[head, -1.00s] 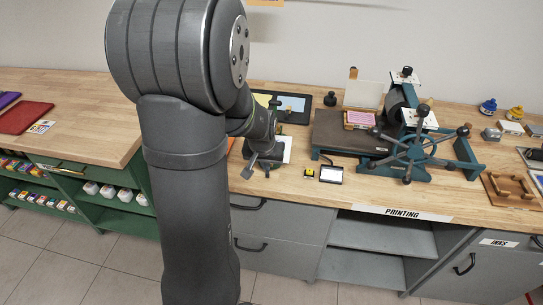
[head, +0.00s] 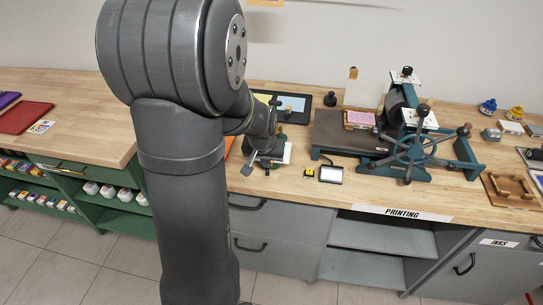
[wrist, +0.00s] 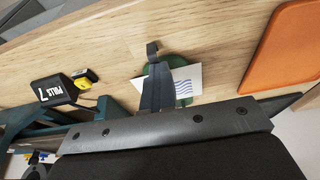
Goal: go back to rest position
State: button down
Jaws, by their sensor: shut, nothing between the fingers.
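My gripper (wrist: 155,75) is shut and empty. In the wrist view its fingers overlap a white card with blue wavy lines (wrist: 183,86) and a round green thing (wrist: 166,66) beneath it; I cannot tell the gap between them. In the head view my arm is bent over the worktop, and its dark wrist end is above the bench near a white sheet, left of the printing press. My own arm hides part of the bench there.
The teal press (head: 400,150) stands to the right on the wooden worktop (head: 390,200). A small yellow item (head: 309,173) and a black counter (wrist: 52,90) are near. An orange board (wrist: 282,48) lies on the other side.

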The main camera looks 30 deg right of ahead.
grip_release()
dwell(0.3)
jog(key=s+a+r, duration=0.5)
jog(key=r, duration=0.2)
jog(key=shift+s+a+r, duration=0.15)
jog(key=shift+r, duration=0.25)
dwell(0.7)
jog(key=shift+w+d+f, duration=0.6)
jog(key=shift+f, duration=0.3)
jog(key=shift+w+d+f, duration=0.6)
jog(key=shift+f, duration=0.25)
jog(key=shift+w+d+f, duration=0.6)
jog(key=shift+f, duration=0.3)
